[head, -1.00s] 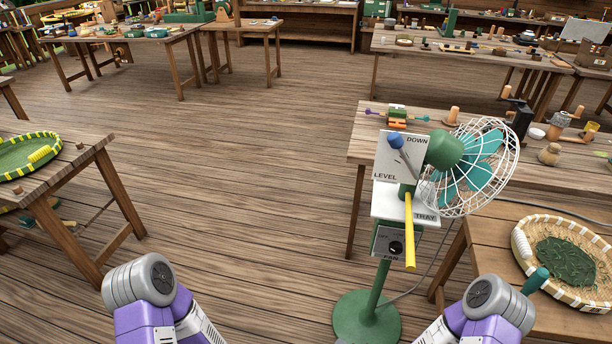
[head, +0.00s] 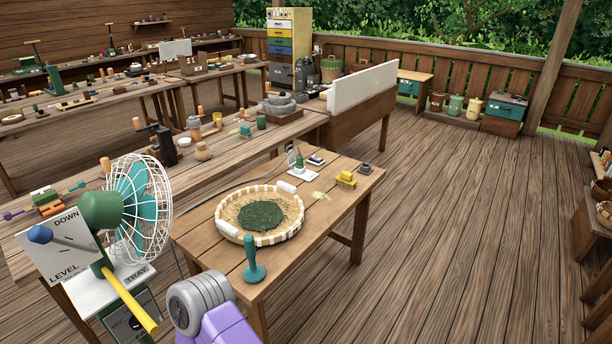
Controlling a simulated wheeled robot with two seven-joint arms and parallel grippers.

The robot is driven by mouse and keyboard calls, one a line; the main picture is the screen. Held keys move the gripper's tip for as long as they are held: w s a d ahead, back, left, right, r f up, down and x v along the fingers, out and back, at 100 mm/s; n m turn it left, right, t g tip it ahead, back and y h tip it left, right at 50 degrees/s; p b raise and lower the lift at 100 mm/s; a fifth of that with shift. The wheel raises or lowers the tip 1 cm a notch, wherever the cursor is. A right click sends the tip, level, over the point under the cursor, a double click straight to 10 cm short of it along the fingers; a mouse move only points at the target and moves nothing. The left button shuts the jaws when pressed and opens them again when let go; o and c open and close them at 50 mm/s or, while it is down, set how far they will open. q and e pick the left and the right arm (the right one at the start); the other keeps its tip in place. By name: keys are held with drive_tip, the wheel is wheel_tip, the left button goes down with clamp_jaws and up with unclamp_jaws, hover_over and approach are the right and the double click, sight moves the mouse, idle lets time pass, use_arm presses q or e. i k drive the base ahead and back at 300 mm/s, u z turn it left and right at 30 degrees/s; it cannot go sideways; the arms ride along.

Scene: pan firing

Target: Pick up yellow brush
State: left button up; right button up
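A small yellow brush (head: 346,179) with pale bristles sits near the far right part of the small wooden table (head: 330,221), beside some pale yellow crumbs. A round woven tray (head: 229,230) with a white-and-tan rim holds a dark green leafy heap on the same table, left of the brush. Only a grey joint and purple link of my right arm show at the bottom; my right gripper is out of view. My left gripper is also out of view.
A green-handled tool (head: 253,262) stands at the table's near edge. A fan (head: 140,210) with a lever panel and yellow rod stands at left. Small items (head: 300,170) lie behind the tray. The floor (head: 450,240) right of the table is clear.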

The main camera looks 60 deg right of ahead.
sight(346, 178)
drive_tip(key=z, duration=3.3)
drive_tip(key=i, duration=3.65)
drive_tip(key=u, duration=2.35)
